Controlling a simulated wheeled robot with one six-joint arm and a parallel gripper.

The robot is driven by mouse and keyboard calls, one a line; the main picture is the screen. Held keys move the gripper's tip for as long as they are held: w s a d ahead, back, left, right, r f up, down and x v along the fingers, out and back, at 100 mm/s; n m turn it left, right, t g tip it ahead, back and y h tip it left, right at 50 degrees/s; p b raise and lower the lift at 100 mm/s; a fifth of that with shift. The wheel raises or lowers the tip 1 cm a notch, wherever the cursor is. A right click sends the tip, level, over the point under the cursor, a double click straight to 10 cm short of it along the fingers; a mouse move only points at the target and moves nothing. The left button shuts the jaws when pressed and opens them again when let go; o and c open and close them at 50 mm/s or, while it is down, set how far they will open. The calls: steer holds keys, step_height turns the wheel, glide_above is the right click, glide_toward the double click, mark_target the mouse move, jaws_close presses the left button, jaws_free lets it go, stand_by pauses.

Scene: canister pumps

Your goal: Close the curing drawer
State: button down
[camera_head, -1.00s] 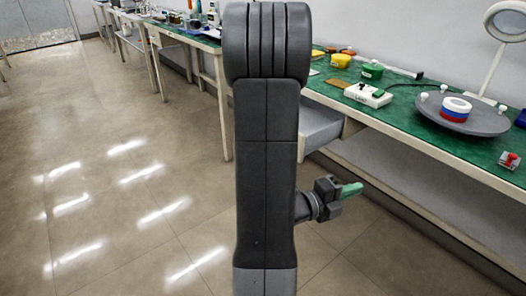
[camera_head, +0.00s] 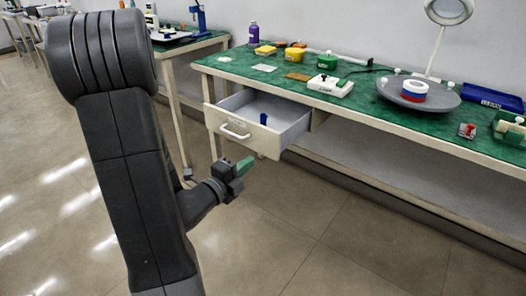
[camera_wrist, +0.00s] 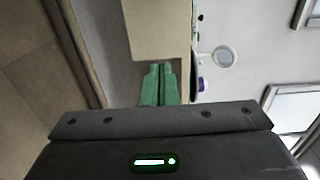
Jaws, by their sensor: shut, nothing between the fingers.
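The curing drawer (camera_head: 246,143) hangs open under the green-topped bench, with a pale front, a white bar handle (camera_head: 235,131) and a grey inside. A small blue item (camera_head: 263,118) stands in it. My gripper (camera_head: 245,163) has green fingers and is shut and empty. In the head view it appears just below the drawer front, apart from the handle as far as I can tell. In the wrist view the shut green fingers (camera_wrist: 159,84) point toward a beige panel (camera_wrist: 160,30), which I cannot identify for sure.
The green bench top (camera_head: 290,82) holds a white device (camera_head: 330,86), a grey turntable (camera_head: 440,101) with a striped roll, several small containers and a magnifier lamp (camera_head: 447,12). Another bench (camera_head: 190,45) stands behind to the left. The floor in front is clear.

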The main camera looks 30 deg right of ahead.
mark_target(271, 145)
steer(key=x, duration=0.8)
steer(key=shift+b, duration=0.3)
steer(key=shift+w+d, duration=0.1)
